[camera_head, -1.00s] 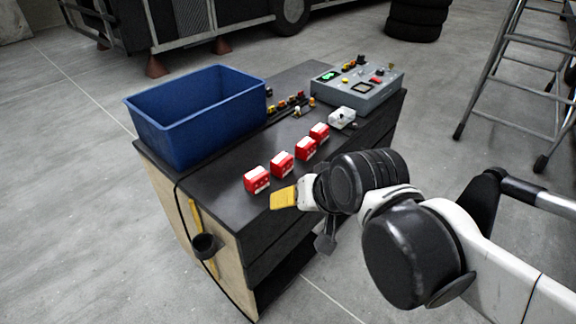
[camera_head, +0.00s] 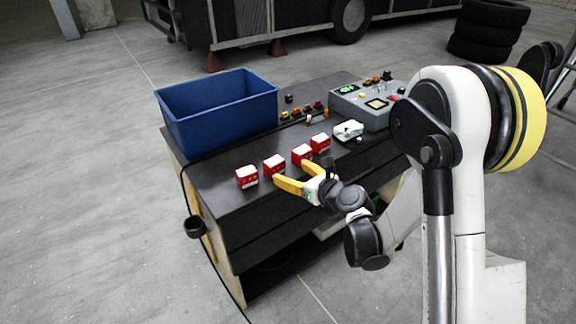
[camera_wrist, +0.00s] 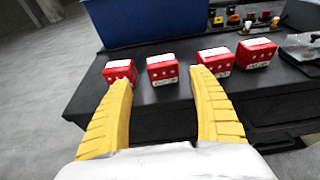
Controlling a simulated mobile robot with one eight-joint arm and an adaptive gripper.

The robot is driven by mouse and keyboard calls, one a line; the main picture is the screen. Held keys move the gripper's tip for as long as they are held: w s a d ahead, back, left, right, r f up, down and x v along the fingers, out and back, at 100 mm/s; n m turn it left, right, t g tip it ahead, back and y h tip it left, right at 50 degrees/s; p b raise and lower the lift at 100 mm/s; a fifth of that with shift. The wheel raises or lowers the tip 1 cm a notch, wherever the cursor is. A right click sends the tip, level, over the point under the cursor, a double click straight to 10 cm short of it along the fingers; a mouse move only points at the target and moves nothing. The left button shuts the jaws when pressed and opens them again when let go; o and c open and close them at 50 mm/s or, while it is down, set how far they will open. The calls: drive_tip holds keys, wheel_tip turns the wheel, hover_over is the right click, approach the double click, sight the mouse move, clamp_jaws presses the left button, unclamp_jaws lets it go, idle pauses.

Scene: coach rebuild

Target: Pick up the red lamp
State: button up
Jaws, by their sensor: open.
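Several red blocks with white parts stand in a row near the front edge of the dark bench top; one red block (camera_head: 273,165) is by the fingers. It also shows in the wrist view (camera_wrist: 162,71), beyond and between the fingertips. Behind the row is a cluster of small coloured-cap pieces (camera_head: 297,111), too small to tell apart; I cannot tell which piece is the red lamp. My gripper (camera_head: 291,172) has yellow fingers spread apart and empty, pointing at the row from the front. In the wrist view my gripper (camera_wrist: 160,78) has its right fingertip close to a red block (camera_wrist: 215,61).
A blue bin (camera_head: 220,112) stands at the bench's left end. A grey control box (camera_head: 366,104) with buttons and a white piece (camera_head: 348,130) stand at the right. The bench top (camera_head: 215,187) is bare left of the row. Stacked tyres (camera_head: 488,30) stand behind.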

sight(275, 162)
drive_tip(key=b+x, duration=0.1)
drive_tip(key=x, duration=0.4)
drive_tip(key=shift+f, duration=0.25)
drive_tip(key=b+x, duration=0.1)
drive_tip(key=x, duration=0.1)
drive_tip(key=b+x, duration=0.1)
drive_tip(key=x, duration=0.1)
drive_tip(key=b+x, duration=0.1)
drive_tip(key=shift+w+a+r, duration=0.15)
drive_tip(key=shift+w, duration=0.3)
drive_tip(key=c, duration=1.1)
